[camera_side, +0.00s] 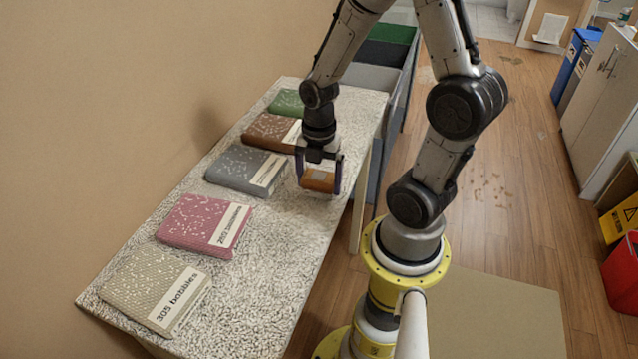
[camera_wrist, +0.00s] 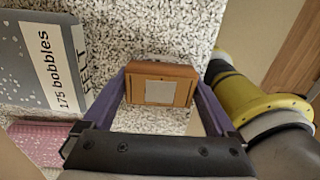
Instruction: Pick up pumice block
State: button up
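An orange-brown block with a pale grey square on one face, which I take to be the pumice block (camera_side: 318,181), is at the right edge of the speckled shelf top, beside the grey towel. It also shows in the wrist view (camera_wrist: 160,85). My gripper (camera_side: 319,180) points down with its purple fingers on either side of the block. In the wrist view, my gripper (camera_wrist: 160,82) has its fingertips right at the block's two ends. I cannot tell whether they press on it, or whether the block rests on the shelf or hangs just above it.
The speckled shelf (camera_side: 285,235) carries a row of folded towels: beige (camera_side: 150,285), pink (camera_side: 200,225), grey (camera_side: 240,168), brown (camera_side: 270,130) and green (camera_side: 287,102). The grey towel (camera_wrist: 30,60) lies close left of the fingers in the wrist view. The shelf's front strip is clear.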

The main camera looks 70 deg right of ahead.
aim_at(319, 176)
jog(key=c, duration=0.4)
jog(key=shift+r, duration=0.1)
jog(key=shift+r, duration=0.45)
notch_tip(319, 176, up, 2)
jog(key=shift+r, duration=0.15)
jog(key=s+a+r, duration=0.2)
jog(key=s+r, duration=0.1)
jog(key=s, duration=0.1)
jog(key=s+a+r, duration=0.2)
jog(key=s+r, duration=0.1)
jog(key=s, duration=0.1)
jog(key=s+a+r, duration=0.2)
jog(key=s+r, duration=0.1)
jog(key=s, duration=0.1)
jog(key=shift+s+r, duration=0.35)
